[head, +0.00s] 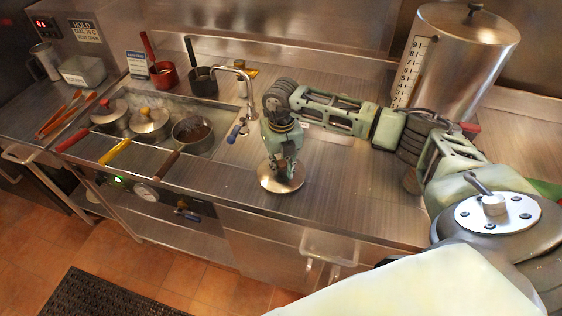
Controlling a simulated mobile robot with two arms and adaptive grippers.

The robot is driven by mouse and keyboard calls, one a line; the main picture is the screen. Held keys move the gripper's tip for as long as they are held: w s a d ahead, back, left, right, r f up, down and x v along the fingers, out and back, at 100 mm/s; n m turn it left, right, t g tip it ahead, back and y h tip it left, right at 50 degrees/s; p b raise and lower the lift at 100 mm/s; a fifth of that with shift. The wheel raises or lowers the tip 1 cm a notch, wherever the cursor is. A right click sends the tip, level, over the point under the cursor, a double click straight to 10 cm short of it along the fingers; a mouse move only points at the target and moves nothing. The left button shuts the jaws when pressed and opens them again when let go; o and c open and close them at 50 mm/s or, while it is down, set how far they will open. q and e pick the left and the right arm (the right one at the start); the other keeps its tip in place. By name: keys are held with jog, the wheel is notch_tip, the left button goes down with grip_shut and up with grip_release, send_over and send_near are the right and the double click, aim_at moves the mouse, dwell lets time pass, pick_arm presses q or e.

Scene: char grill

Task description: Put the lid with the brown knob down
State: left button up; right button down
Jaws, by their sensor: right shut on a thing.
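My right gripper (284,168) points down and is shut on a round metal lid (270,184) over the counter's front part. Its fingers hide the knob, so its colour does not show. The lid looks roughly level; I cannot tell whether it touches the counter. To its left, an open pan with a brown handle (169,163) holds something dark brown and sits in the sunken well. My left gripper is not in view.
A pan with a red-knobbed lid (110,109) and one with a yellow-knobbed lid (149,120) share the well (226,125). A faucet (247,90) rises at its right edge. A large steel pot (462,60) stands back right. Counter around the lid is clear.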

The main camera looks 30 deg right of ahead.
aim_at(281, 164)
jog(key=shift+f, duration=0.15)
jog(key=shift+f, duration=0.1)
jog(key=c, duration=1.6)
grip_release()
jog(key=shift+r, duration=0.2)
notch_tip(281, 164, up, 10)
jog(key=b, duration=0.4)
jog(key=shift+r, duration=0.25)
jog(key=shift+r+b, duration=0.35)
jog(key=shift+r, duration=0.35)
